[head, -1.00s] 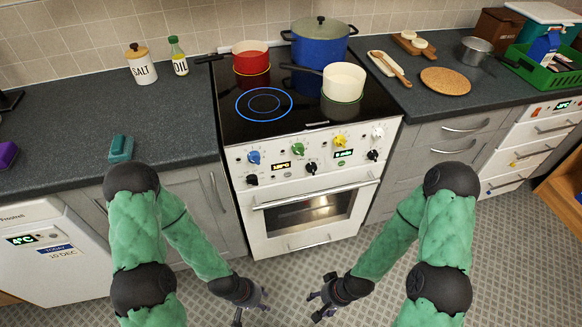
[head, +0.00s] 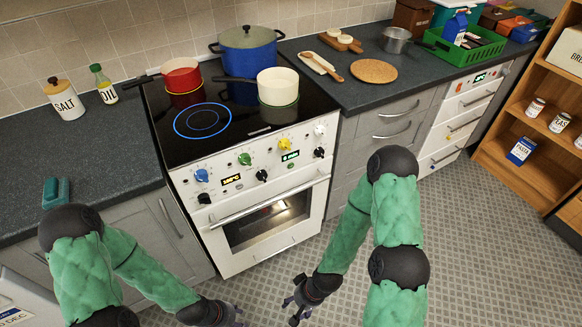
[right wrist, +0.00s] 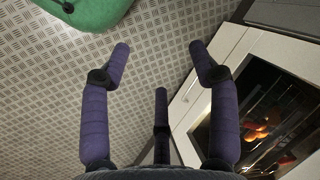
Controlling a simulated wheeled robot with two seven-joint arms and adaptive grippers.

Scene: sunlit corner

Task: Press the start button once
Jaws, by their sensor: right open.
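I cannot make out a button marked start in these views. The white stove (head: 245,190) has a front panel with several coloured and black knobs and two small lit displays. A white drawer unit (head: 465,105) at the right has a small lit display on its top strip. My left gripper (head: 235,316) is low in front of the stove, partly cut off by the bottom edge, its fingers too small to judge. My right gripper (head: 292,312) is low in front of the stove. In the right wrist view its purple fingers (right wrist: 157,66) are spread and empty, over the floor beside the oven door.
A red pot (head: 181,76), blue pot (head: 248,52) and cream pan (head: 278,88) stand on the hob. A green crate (head: 465,48) sits on the right counter. A wooden shelf (head: 520,130) stands at the right. The patterned floor (head: 430,250) is clear.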

